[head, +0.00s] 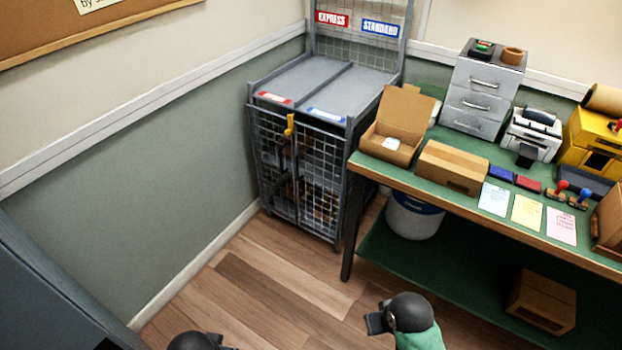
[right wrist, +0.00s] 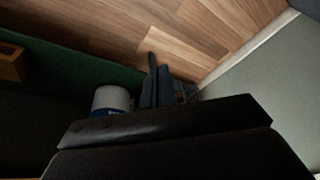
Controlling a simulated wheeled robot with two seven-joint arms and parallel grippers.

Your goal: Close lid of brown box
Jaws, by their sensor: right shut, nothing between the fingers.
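An open brown cardboard box (head: 387,148) stands on the left end of the green bench, its lid flap (head: 405,108) standing up and leaning back. A small white item (head: 391,143) lies inside it. A closed brown box (head: 452,168) lies just right of it. My right gripper (head: 376,321) is low in front of the bench, apart from both boxes, shut and empty. Its dark body fills the bottom of the right wrist view (right wrist: 165,135). My left gripper (head: 222,346) barely shows at the bottom edge; its jaws cannot be made out.
The green bench (head: 480,205) holds drawers (head: 482,95), a printer (head: 533,132), ink pads, stamps and paper sheets. A grey wire cage (head: 305,170) stands left of it. A white bucket (head: 413,217) and a carton (head: 541,302) are under the bench. Wooden floor (head: 270,290) is clear.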

